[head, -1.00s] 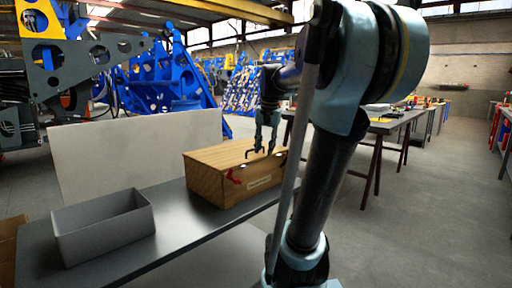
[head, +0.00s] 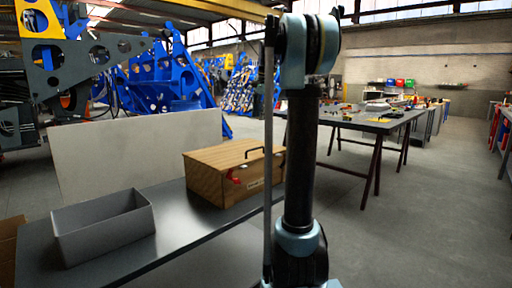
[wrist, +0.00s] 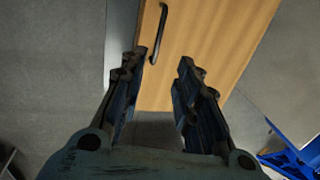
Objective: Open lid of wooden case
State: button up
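The wooden case (head: 218,170) stands on a grey bench, and its lid looks shut. A dark handle (head: 262,151) is on its top, and red marks or latches (head: 234,176) show on its front, partly blurred. In the wrist view the case's wooden surface (wrist: 205,45) and its dark handle (wrist: 159,35) lie beyond the fingers. My gripper (wrist: 163,75) is open, with its two fingers apart and nothing between them. The handle lies just past the left fingertip, and I see no contact. In the head view my gripper is hidden behind my arm, as is the case's right end.
An open grey bin (head: 103,228) stands left of the case on the same bench (head: 185,222). A pale panel (head: 140,155) stands behind the bench. A work table (head: 375,122) with tools is at the right. The floor at the right is clear.

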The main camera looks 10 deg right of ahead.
jog(key=f, duration=0.5)
jog(key=w+a+f, duration=0.1)
jog(key=f, duration=0.4)
jog(key=w+f, duration=0.1)
jog(key=f, duration=0.4)
jog(key=shift+w+a+f, duration=0.2)
jog(key=shift+a+f, duration=0.1)
jog(key=shift+a, duration=0.1)
